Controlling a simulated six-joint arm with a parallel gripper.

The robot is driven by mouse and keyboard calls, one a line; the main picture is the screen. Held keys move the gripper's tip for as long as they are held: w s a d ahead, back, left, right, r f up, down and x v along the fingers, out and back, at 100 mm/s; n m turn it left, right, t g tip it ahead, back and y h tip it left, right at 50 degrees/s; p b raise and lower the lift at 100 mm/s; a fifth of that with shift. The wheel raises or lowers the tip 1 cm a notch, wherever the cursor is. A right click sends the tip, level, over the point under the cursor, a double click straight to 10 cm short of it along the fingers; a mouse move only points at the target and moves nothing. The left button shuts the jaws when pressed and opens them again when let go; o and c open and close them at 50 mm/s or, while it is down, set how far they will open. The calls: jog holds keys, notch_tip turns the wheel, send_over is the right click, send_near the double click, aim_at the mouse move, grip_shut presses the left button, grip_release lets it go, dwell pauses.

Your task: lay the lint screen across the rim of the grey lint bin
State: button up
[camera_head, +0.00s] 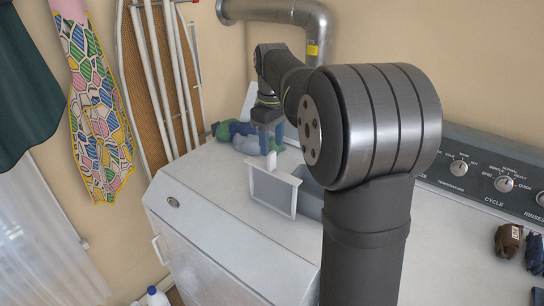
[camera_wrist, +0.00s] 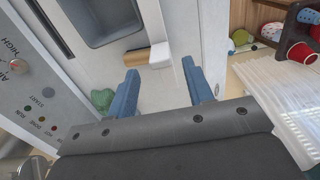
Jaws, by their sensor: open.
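The lint screen (camera_head: 272,192) is a pale, framed rectangle with a white tab on its upper edge. It stands upright on the white machine top in the head view, just left of the grey lint bin (camera_head: 310,204). My arm hides much of the bin there. In the wrist view the bin (camera_wrist: 112,22) opens at the top, with the screen's white tab (camera_wrist: 160,54) below it. My gripper (camera_head: 272,141) is above and behind the screen. In the wrist view its blue fingers (camera_wrist: 161,87) are spread and empty, with the tab ahead of the gap between them.
Folded blue and green cloths (camera_head: 236,131) lie at the back of the machine top, close to my gripper. A control panel (camera_head: 490,175) with knobs runs along the right. Small dark packets (camera_head: 508,240) lie at the right. The front left top is clear.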

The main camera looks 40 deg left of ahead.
aim_at(271, 165)
jog(key=shift+o, duration=0.4)
notch_tip(271, 165, up, 6)
jog(key=shift+f, duration=0.25)
jog(key=shift+y, duration=0.7)
notch_tip(271, 165, down, 14)
jog(key=shift+a+r, duration=0.15)
jog(key=shift+r, duration=0.05)
grip_shut()
